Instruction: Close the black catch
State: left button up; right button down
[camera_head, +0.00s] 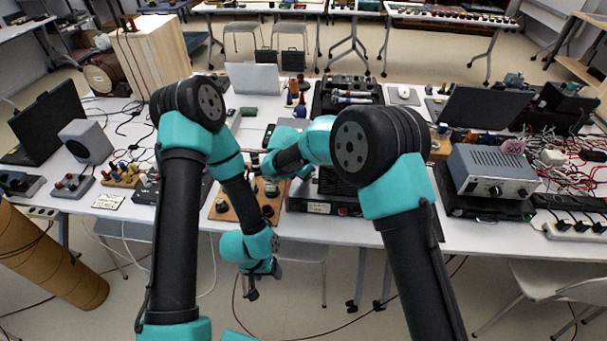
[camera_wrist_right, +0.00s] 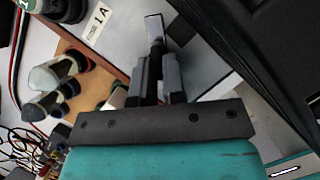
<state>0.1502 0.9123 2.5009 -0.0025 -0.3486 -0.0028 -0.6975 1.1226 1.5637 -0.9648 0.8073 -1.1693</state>
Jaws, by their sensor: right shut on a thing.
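My right gripper (camera_wrist_right: 158,72) is low over the table and shut on a small dark piece, which I take to be the black catch (camera_wrist_right: 157,50). A pale flat bar (camera_wrist_right: 153,27) runs on beyond the fingertips. In the head view my right arm hides most of this spot, and I cannot make out the catch there. How far the catch is turned is unclear. My left gripper (camera_head: 265,283) hangs in front of the table's front edge, empty, with its fingers apart.
A wooden board (camera_head: 226,207) with terminals lies left of the grip; its posts (camera_wrist_right: 45,78) stand close by in the wrist view. A black device (camera_head: 318,207) is to the right. A grey speaker (camera_head: 85,142) and a grey metal box (camera_head: 492,170) stand farther out.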

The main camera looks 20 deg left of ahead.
jog(key=m, duration=0.1)
jog(key=m+g+h, duration=0.1)
jog(key=m, duration=0.3)
jog(key=shift+w+a+h, duration=0.25)
jog(key=shift+h, duration=0.05)
jog(key=m+g, duration=0.1)
jog(key=m, duration=0.1)
jog(key=m+g, duration=0.1)
jog(key=m, duration=0.2)
jog(key=shift+w+h, duration=0.2)
jog(key=shift+h, duration=0.2)
jog(key=c, duration=1.2)
grip_release()
jog(key=v, duration=1.7)
jog(key=shift+w+r, duration=0.2)
jog(key=shift+r, duration=0.05)
